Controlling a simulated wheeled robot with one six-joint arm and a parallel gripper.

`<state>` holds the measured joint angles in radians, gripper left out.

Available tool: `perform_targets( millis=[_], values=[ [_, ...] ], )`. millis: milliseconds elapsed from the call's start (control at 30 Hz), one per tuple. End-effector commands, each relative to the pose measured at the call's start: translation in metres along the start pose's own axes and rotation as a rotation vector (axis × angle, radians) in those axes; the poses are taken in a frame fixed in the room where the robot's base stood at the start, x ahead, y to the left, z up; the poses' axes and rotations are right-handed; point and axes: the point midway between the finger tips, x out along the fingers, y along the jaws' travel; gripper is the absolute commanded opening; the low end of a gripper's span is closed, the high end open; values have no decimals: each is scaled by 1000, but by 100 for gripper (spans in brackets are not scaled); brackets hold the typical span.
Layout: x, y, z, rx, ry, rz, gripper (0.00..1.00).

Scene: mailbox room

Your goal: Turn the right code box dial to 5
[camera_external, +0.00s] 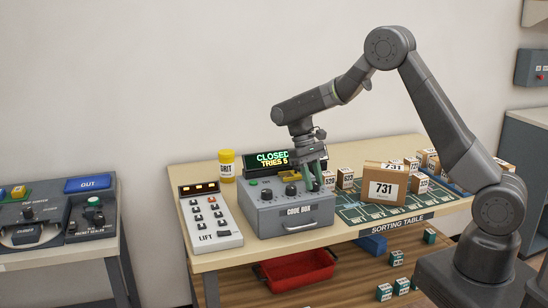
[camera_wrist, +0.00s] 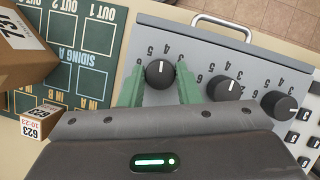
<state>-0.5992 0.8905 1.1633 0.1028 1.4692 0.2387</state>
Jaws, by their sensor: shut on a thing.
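The grey code box (camera_external: 296,217) stands on the sorting table, with three black dials on its top. A display (camera_external: 268,160) behind it reads CLOSED, TRIES 5. My gripper (camera_external: 315,184) reaches down from above to the right end of the box. In the wrist view, the box is seen turned around, and the right dial (camera_wrist: 159,74) sits between the two green fingers of my gripper (camera_wrist: 160,88), which is shut on it. Its white mark points up in that view, near the 4 and 5; the exact digit is hard to tell. The middle dial (camera_wrist: 225,88) is free.
The 731 carton (camera_external: 385,187) and several small boxes are on the green mat to the right. A red bin (camera_external: 297,272) is below. The box's handle (camera_wrist: 221,22) sticks out from its front.

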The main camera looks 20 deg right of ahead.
Motion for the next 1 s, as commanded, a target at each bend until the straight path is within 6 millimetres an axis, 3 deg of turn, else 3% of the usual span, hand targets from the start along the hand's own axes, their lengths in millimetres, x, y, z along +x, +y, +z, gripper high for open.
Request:
perform_targets(
  millis=[500,1000],
  values=[
    [0,-3,0,-397,3,166,7],
    [0,-4,0,-539,4,224,7]
  ],
)
